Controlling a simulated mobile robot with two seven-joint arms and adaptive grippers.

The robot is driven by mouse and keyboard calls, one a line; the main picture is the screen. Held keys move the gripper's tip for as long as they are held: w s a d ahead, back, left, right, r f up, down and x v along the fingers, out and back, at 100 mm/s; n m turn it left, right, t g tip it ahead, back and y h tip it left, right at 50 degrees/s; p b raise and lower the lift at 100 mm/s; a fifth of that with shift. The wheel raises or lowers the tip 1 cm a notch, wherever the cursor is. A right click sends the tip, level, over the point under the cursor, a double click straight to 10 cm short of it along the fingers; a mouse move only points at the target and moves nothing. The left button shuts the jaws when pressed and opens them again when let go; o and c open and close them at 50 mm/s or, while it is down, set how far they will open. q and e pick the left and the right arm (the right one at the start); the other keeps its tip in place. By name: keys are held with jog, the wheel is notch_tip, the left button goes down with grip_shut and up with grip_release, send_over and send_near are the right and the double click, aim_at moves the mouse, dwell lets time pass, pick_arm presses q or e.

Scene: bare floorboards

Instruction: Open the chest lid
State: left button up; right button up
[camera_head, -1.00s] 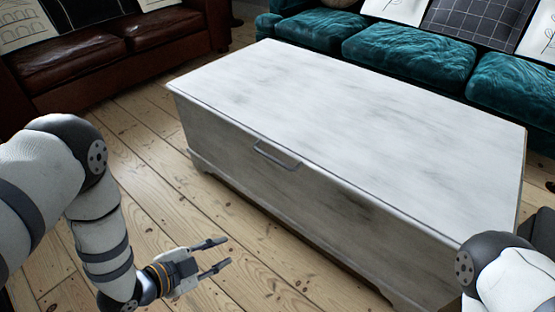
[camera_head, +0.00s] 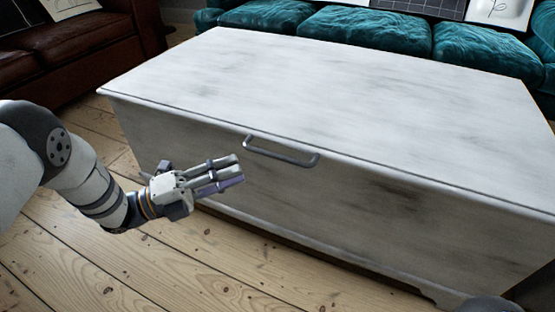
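The chest (camera_head: 330,210) is a long, low, white-grey streaked box standing on the floor. Its flat lid (camera_head: 340,85) is closed. A grey metal bar handle (camera_head: 282,153) sits at the front, just under the lid's front edge. My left gripper (camera_head: 240,169) is in front of the chest's front face, left of and slightly lower than the handle in the picture. It appears apart from the handle, with nothing seen in it. Its fingers overlap in this view, so their opening is unclear. My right gripper is out of view.
A brown leather sofa (camera_head: 80,50) stands at the upper left, and a teal sofa (camera_head: 365,35) with cushions is behind the chest. Bare floorboards (camera_head: 130,265) lie clear in front of the chest, at lower left.

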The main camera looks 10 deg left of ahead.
aim_at(279, 157)
pick_arm(q)
jog(key=b+x, duration=0.2)
jog(key=x, duration=0.8)
jog(key=shift+w+d+b, duration=0.2)
jog(key=shift+d+b, duration=0.1)
jog(key=shift+d, duration=0.05)
grip_shut()
